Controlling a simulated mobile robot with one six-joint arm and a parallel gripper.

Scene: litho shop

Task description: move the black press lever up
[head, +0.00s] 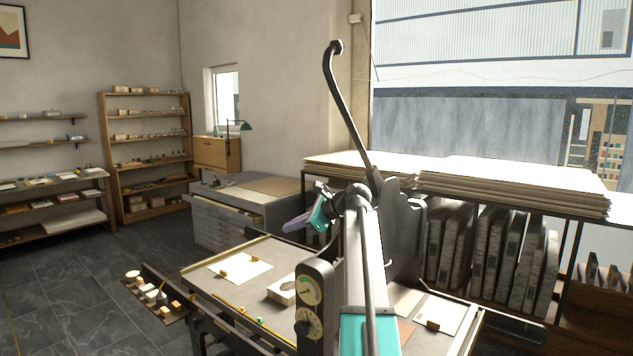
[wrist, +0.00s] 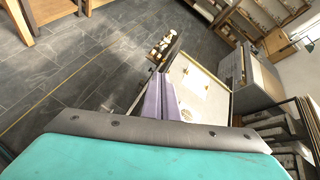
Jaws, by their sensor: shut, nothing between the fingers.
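The black press lever (head: 349,108) is a long curved bar with a knob at its top. It rises from the dark press body (head: 402,232) and stands steeply up, leaning a little left. I cannot make it out in the wrist view. My gripper (head: 289,226), with purple fingers and a teal body, is below and left of the lever, apart from its visible length. Its fingers point left and are closed together with nothing between them. They also show in the wrist view (wrist: 158,100), over the press bed. My arm hides part of the press and the lever's base area.
The press bed (head: 235,283) holds paper and small blocks. A gauge panel (head: 310,305) stands at its front. A small side tray (head: 152,295) sits left. A rack (head: 310,180) with paper stacks and stone slabs stands behind. Floor is free at left.

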